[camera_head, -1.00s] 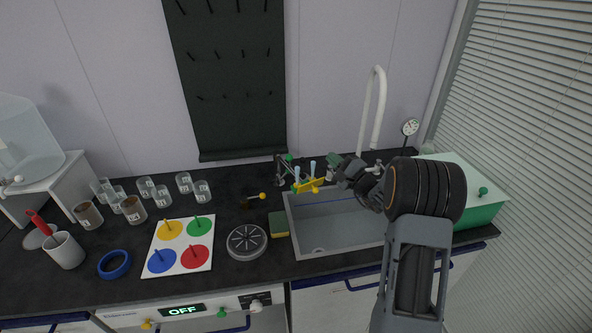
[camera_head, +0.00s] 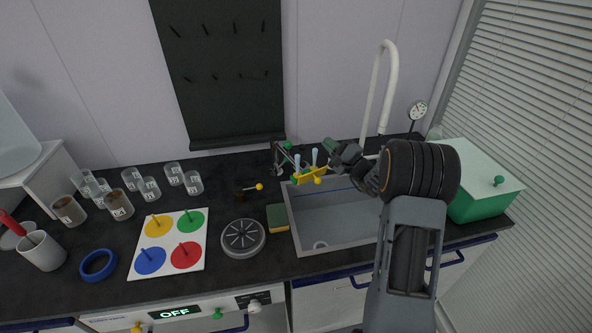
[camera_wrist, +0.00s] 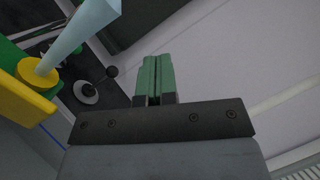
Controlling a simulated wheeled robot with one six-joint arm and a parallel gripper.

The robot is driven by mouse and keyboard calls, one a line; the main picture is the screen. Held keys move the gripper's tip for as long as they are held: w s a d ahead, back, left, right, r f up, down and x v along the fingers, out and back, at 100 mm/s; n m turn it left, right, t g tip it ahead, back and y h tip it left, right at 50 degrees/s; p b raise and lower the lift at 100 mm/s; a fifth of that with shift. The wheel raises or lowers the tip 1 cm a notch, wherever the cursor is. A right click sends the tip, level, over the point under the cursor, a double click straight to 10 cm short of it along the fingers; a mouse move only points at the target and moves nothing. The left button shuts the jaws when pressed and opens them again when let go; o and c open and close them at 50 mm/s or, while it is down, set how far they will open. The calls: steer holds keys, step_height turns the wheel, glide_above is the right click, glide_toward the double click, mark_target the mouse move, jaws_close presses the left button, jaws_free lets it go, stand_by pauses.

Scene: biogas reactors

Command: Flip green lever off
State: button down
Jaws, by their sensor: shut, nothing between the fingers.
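A green knob (camera_head: 217,314) sits on the white front panel below the worktop, between a yellow knob (camera_head: 137,328) and a white one (camera_head: 254,305). A second green-tipped part (camera_head: 288,146) stands on a small stand behind the sink's left corner. I cannot tell which of these is the green lever. My gripper (camera_head: 331,145) is shut and empty above the back of the sink, right of that stand and far from the front panel. In the wrist view its green fingertips (camera_wrist: 155,76) are together, with a yellow piece and a pale blue rod to the left.
The yellow rack (camera_head: 310,174) with pale blue rods is close beside my gripper. The sink (camera_head: 335,220) is below, with a tall white faucet (camera_head: 388,90) behind. A green box (camera_head: 484,205) stands right. The panel display (camera_head: 174,312) reads OFF. Several beakers stand left.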

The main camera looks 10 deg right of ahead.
steer(key=b, duration=1.7)
glide_toward(283, 164)
steer(key=s+d+f, duration=0.1)
steer(key=s+d, duration=0.2)
steer(key=d, duration=0.5)
steer(key=x, duration=1)
steer(key=shift+w+p, duration=0.25)
steer(key=shift+p, duration=0.15)
steer(key=shift+w+a+r, duration=0.1)
steer(key=shift+a+r, duration=0.15)
steer(key=shift+a, duration=0.2)
steer(key=shift+w+a+r, duration=0.1)
steer(key=shift+a+r, duration=0.1)
steer(key=shift+a, duration=0.25)
steer(key=shift+w+a+r, duration=0.1)
steer(key=shift+a+r, duration=0.2)
steer(key=shift+a, duration=0.45)
